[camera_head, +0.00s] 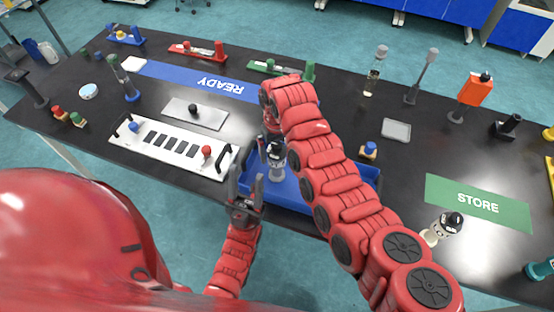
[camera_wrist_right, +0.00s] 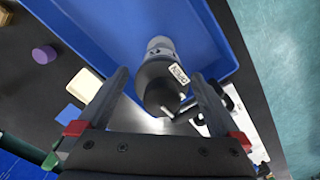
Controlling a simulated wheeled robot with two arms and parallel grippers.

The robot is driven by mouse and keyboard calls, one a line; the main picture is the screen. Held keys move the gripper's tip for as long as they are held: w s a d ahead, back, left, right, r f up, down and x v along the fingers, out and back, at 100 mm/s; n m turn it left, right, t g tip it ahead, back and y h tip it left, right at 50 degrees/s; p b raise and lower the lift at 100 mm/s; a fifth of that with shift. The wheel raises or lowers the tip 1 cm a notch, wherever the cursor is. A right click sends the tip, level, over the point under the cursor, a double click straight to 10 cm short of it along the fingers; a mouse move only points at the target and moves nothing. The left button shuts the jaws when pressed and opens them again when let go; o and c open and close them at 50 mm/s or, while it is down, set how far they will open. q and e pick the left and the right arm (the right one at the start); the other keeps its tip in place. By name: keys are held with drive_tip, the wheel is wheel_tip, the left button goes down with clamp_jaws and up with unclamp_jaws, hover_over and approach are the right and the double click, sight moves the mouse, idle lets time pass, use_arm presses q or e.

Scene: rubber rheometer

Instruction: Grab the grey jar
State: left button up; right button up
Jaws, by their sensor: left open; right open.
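A grey jar (camera_head: 277,174) with a dark lid and a white label is at the left part of the blue tray (camera_head: 297,193). In the right wrist view the grey jar (camera_wrist_right: 160,84) shows between the fingers of my right gripper (camera_wrist_right: 160,92), which is open. A gap shows on both sides, and I cannot tell how far the fingers reach along it. In the head view my right arm hides most of that gripper. My left gripper (camera_head: 246,188) is open and empty, just left of the jar at the tray's left edge.
A white panel (camera_head: 172,147) with dark slots and black handles lies left of the tray. Another dark-lidded jar (camera_head: 444,228) stands near the green STORE mat (camera_head: 480,204). A blue READY mat (camera_head: 200,80) lies farther back. Several stands and tools line the table's back.

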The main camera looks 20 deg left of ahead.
drive_tip(key=shift+s+f+p, duration=0.1)
drive_tip(key=shift+f+p, duration=0.5)
drive_tip(key=shift+f, duration=1.4)
drive_tip(key=shift+c, duration=0.3)
drive_tip(key=c, duration=1.4)
drive_tip(key=shift+r, duration=0.2)
